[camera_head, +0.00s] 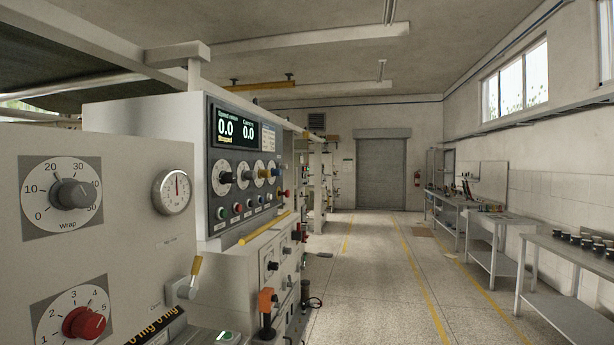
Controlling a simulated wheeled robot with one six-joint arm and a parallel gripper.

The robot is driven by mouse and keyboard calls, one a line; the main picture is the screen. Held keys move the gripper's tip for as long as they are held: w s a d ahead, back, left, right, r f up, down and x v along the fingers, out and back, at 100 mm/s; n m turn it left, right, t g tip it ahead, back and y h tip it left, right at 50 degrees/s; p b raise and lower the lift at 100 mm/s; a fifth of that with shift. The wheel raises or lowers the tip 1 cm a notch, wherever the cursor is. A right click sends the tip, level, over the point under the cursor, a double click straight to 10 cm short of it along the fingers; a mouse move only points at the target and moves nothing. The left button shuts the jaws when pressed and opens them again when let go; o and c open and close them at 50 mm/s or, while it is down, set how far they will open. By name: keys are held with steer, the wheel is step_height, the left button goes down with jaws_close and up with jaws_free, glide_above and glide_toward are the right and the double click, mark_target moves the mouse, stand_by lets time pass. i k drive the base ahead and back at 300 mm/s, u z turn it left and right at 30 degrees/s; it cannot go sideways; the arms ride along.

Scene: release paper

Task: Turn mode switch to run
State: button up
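My gripper is not in view. No switch can be read as the mode switch; its label and run mark cannot be made out. A grey control panel (122,192) fills the left foreground. It bears a dark grey knob (73,193) labelled "Wrap" on a numbered dial and a red knob (85,323) on a dial below. A lower panel has small dark knobs (273,266).
A round gauge (173,192), a yellow-tipped lever (194,268) and an orange-handled lever (265,300) stick out from the machine. Open floor (380,285) with yellow lines lies to the right. Metal tables (570,250) line the right wall; a shutter door (381,175) stands at the back.

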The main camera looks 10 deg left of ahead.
mark_target(251, 175)
steer(key=z, duration=0.05)
steer(key=i, duration=1.15)
steer(key=u, duration=1.15)
steer(key=i, duration=1)
steer(key=u, duration=0.95)
